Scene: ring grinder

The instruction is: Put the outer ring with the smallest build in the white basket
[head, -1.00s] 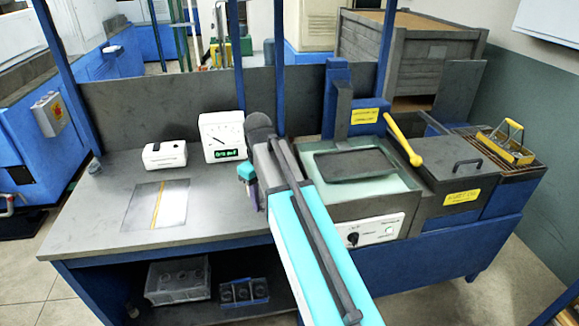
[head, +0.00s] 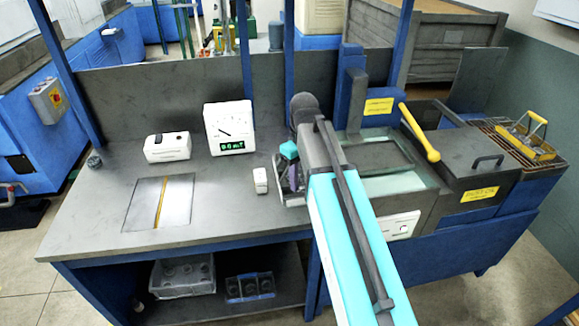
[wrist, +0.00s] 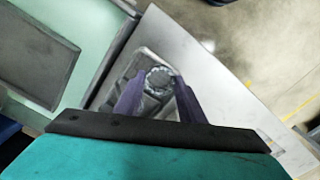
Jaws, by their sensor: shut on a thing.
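My gripper (wrist: 158,92) has purple fingers closed on a small metallic ring (wrist: 158,77), seen between the fingertips in the wrist view. A grey tray-like piece with recesses (wrist: 133,72) lies behind and below the ring; I cannot tell whether the ring touches it. In the head view my gripper (head: 290,178) is over the bench just left of the green-topped machine, its tips partly hidden and the ring not discernible. I cannot make out a white basket in either view.
A small white block (head: 260,180) stands left of my gripper. A white gauge (head: 230,128), a white box (head: 167,147) and a metal plate (head: 160,203) are farther left. The machine's green top (head: 390,183) is at right, beyond it a yellow-handled wire basket (head: 530,138).

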